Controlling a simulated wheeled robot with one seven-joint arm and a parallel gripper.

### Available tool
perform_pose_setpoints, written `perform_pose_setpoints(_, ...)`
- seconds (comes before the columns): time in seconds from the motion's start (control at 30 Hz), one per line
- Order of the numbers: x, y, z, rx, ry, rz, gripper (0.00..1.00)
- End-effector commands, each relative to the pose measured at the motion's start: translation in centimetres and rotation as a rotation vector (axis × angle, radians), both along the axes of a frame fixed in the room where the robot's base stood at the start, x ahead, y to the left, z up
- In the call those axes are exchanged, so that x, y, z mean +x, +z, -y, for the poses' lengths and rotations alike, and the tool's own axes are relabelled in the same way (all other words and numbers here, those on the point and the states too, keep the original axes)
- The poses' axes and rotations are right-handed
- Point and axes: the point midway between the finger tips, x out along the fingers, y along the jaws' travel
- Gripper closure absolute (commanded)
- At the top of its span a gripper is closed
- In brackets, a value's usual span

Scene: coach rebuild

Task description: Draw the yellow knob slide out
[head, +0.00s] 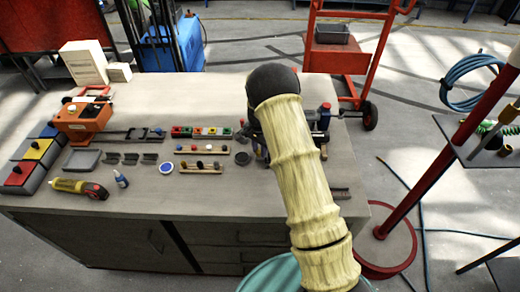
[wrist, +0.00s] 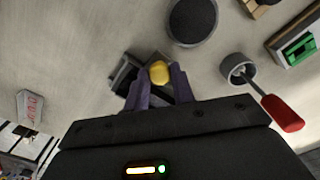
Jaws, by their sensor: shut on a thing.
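In the wrist view, the yellow knob (wrist: 158,72) sits between the two purple fingers of my gripper (wrist: 160,82), which are shut on it. A dark slide body (wrist: 125,74) shows beside and under the fingers on the grey worktop. How far the slide is out cannot be told, as the fingers and wrist cover much of it. In the head view my pale, sleeved arm covers the gripper, and the knob is hidden behind it.
A red-handled tool (wrist: 282,113) stands in a round grey cup (wrist: 238,68) right of my gripper. A dark round disc (wrist: 192,20) lies beyond the knob. In the head view, coloured blocks in a rack (head: 201,132) and an orange machine (head: 84,118) stand on the workbench (head: 215,95).

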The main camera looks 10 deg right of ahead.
Motion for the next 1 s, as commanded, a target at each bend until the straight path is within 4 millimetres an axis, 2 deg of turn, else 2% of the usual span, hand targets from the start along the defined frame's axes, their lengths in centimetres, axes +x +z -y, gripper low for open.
perform_pose_setpoints(0.2, -0.3, -0.1, 0.0, 0.0, 0.0, -0.011, 1.0)
perform_pose_setpoints(0.23, -0.3, -0.1, 0.0, 0.0, 0.001, -0.011, 0.7)
perform_pose_setpoints(0.27, -0.3, -0.1, 0.0, 0.0, 0.001, -0.011, 0.66)
perform_pose_setpoints(0.67, -0.1, 0.4, 0.0, 0.0, 0.001, -0.005, 0.66)
perform_pose_setpoints(0.87, -0.1, 2.9, 0.0, 0.0, 0.001, -0.001, 0.66)
perform_pose_setpoints(1.0, -0.1, 5.7, 0.0, 0.0, 0.002, 0.0, 0.66)
